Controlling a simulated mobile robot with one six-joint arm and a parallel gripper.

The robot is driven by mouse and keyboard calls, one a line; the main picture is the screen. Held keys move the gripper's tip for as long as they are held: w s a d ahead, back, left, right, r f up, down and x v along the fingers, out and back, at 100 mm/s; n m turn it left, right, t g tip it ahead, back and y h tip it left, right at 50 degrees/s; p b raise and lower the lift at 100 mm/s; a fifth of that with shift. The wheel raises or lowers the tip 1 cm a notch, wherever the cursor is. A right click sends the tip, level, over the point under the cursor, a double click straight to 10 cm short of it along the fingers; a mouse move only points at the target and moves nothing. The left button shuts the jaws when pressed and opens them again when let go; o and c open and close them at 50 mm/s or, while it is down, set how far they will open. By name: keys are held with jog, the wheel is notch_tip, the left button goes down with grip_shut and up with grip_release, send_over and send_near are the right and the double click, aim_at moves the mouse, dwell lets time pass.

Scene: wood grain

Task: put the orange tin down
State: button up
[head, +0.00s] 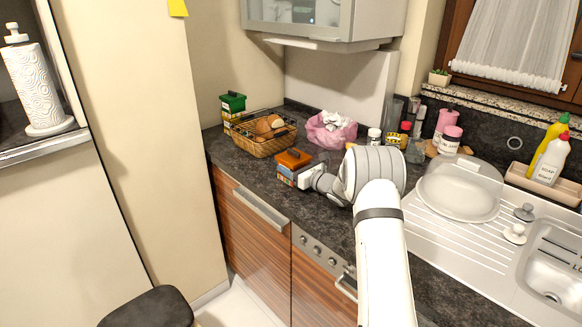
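The orange tin (294,158) has an orange lid and a patterned, multicoloured side. It is near the front edge of the dark counter (245,172), left of my arm. My gripper (300,175) is at the tin's right side and appears shut on it. The fingertips are mostly hidden by the tin and the gripper's own body. I cannot tell whether the tin's base touches the counter or is slightly above it.
A wicker basket (262,148) with brown items and a green-lidded tin (232,103) stand behind left. A pink bag (331,131) and several jars are behind. A covered white dish (458,190) and sink (556,262) are right. Bare counter lies left of the tin.

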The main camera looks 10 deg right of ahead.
jog(key=o, duration=1.5)
jog(key=shift+f, duration=0.15)
jog(key=o, duration=0.5)
